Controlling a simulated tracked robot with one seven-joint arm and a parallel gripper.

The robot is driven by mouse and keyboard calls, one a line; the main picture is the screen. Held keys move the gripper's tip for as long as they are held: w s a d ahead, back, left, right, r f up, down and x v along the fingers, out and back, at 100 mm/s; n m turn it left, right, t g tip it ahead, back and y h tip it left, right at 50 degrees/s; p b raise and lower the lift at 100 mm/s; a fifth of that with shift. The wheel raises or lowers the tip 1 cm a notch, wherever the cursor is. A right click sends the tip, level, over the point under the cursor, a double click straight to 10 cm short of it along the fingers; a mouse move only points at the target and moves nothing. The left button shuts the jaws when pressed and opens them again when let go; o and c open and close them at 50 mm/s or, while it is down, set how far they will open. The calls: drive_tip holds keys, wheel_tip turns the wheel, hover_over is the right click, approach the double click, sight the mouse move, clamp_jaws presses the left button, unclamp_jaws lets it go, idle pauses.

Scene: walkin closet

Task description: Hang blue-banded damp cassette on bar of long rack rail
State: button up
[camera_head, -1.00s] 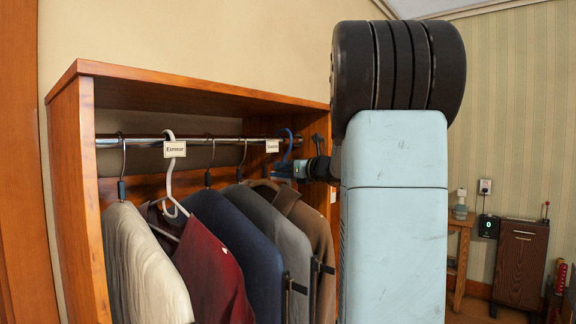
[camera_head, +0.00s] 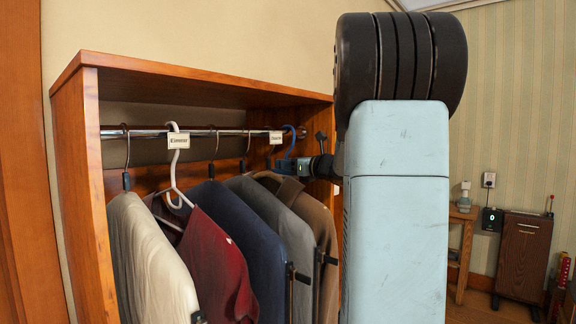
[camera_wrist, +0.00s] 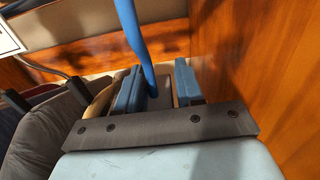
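A blue hook (camera_head: 289,142) shows at the right end of the rack's rail (camera_head: 228,132), its curved top at bar height. I cannot tell whether it rests on the bar. The blue neck (camera_wrist: 136,38) comes down between my fingers in the wrist view. My gripper (camera_wrist: 160,88) has its two blue fingers apart, with a gap between the neck and the right finger. My gripper (camera_head: 300,167) also shows just below the rail, inside the rack. The cassette's body and its band are hidden.
White label tags (camera_head: 178,141) hang on the rail. The rack's wooden right wall (camera_wrist: 265,70) is close beside my gripper.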

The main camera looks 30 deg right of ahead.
drive_tip(key=shift+f, duration=0.3)
drive_tip(key=shift+s+d, duration=0.1)
drive_tip(key=shift+s, duration=0.3)
drive_tip(key=v, duration=1.3)
drive_tip(key=shift+r, duration=0.2)
